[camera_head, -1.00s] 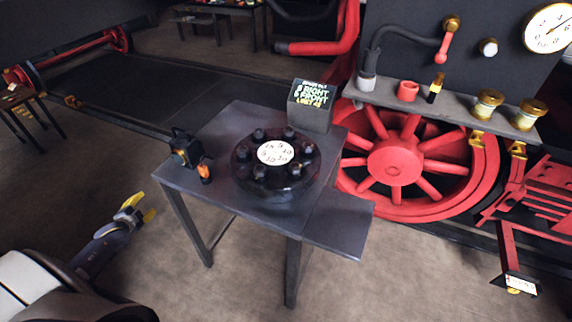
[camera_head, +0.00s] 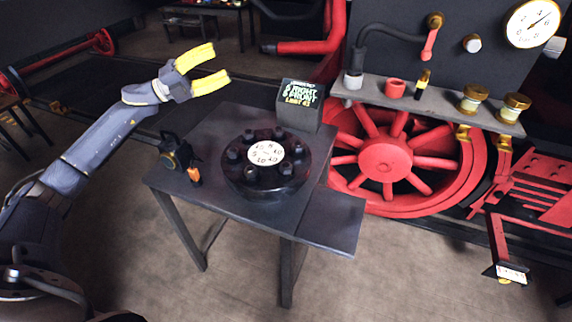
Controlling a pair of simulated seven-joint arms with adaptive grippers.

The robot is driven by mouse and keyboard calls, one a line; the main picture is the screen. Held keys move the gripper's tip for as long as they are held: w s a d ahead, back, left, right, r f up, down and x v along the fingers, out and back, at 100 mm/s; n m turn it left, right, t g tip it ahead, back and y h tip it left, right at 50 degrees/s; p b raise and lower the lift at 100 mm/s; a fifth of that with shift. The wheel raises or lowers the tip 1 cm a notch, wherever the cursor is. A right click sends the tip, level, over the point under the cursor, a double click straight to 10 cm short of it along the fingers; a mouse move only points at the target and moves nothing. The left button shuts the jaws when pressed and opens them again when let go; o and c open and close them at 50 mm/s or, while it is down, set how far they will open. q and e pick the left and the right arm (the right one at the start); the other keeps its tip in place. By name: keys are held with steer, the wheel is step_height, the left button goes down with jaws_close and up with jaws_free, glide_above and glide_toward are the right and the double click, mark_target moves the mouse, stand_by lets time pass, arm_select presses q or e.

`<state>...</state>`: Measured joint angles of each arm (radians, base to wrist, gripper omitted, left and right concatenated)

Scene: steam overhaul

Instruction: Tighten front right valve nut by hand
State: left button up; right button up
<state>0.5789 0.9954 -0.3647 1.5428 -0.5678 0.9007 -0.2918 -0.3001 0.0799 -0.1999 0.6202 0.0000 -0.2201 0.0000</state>
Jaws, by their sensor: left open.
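A round dark valve flange (camera_head: 267,182) sits on the dark table. Several dark nuts stand in a ring around its white numbered dial (camera_head: 264,153). The front right nut (camera_head: 286,168) is on the ring's near right side. My left gripper (camera_head: 216,68) is open, its yellow fingers empty and pointing right. In the picture it is above the table's back left corner, apart from the flange. My right gripper is not in view.
A black sign box (camera_head: 300,105) with lit text stands at the table's back right. A small black device (camera_head: 174,152) and an orange-black item (camera_head: 194,173) are at its left edge. A red wheel (camera_head: 388,160) and a shelf (camera_head: 420,105) are to the right.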

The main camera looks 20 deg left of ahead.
mark_target(287, 163)
arm_select(q)
steer(key=s+d+f+m+g+y, duration=0.25)
steer(key=d+g, duration=0.25)
steer(key=d, duration=0.4)
steer(key=s+d+f+m+g+y, duration=0.2)
steer(key=d+f+m+g+y, duration=0.15)
steer(key=d, duration=0.55)
steer(key=s+d+f+m+g+y, duration=0.25)
steer(key=d+g, duration=0.35)
steer(key=d, duration=0.3)
steer(key=w+a+n+t+y, duration=0.25)
steer(key=a+y, duration=0.35)
steer(key=y, duration=0.3)
steer(key=f, duration=1.7)
steer(key=shift+s+f, duration=0.25)
steer(key=shift+s, duration=0.15)
steer(key=shift+c, duration=0.3)
jaws_close()
